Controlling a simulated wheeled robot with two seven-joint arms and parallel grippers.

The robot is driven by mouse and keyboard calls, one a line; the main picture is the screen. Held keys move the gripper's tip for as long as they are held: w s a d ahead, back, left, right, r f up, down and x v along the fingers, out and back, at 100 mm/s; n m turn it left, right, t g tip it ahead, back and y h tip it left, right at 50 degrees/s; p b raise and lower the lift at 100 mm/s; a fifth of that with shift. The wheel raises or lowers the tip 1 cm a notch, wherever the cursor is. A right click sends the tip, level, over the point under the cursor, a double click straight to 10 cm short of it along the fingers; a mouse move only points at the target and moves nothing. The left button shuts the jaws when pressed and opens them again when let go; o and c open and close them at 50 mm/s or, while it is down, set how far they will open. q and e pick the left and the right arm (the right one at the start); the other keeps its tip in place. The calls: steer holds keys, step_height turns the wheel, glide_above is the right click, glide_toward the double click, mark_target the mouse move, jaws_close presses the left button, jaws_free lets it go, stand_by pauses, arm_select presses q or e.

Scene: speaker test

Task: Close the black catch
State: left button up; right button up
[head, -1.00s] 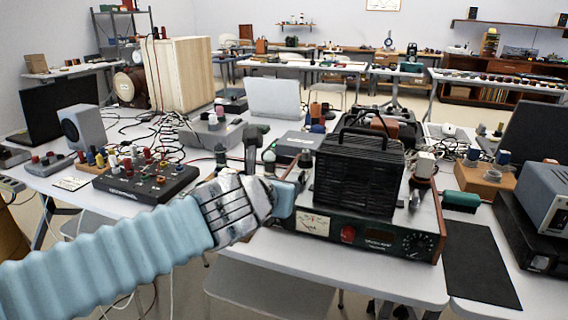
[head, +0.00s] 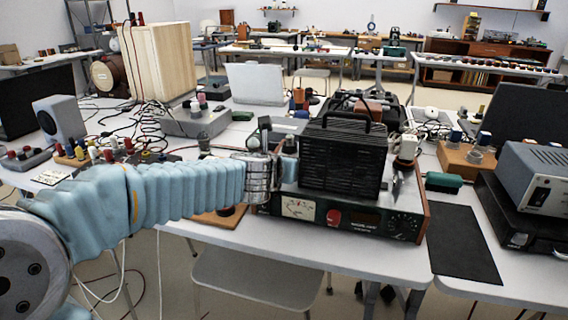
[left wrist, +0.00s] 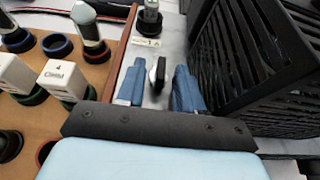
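A small upright black piece, likely the black catch (left wrist: 157,75), stands on a light panel in the left wrist view. My left gripper (left wrist: 158,90) has its two blue fingers apart, one on either side of this piece, with gaps visible. In the head view my left gripper (head: 288,168) is over the left end of the dark-fronted instrument (head: 345,214), beside its black slatted cage (head: 342,160). I cannot pick out the catch there. My right gripper is not in view.
The slatted cage stands close to the right finger in the left wrist view (left wrist: 255,60). A brown board with sockets (left wrist: 37,62) lies to the left. A black post (left wrist: 150,20) stands beyond. A black mat (head: 455,240) lies right of the instrument.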

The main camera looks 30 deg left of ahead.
arm_select(q)
jaws_close()
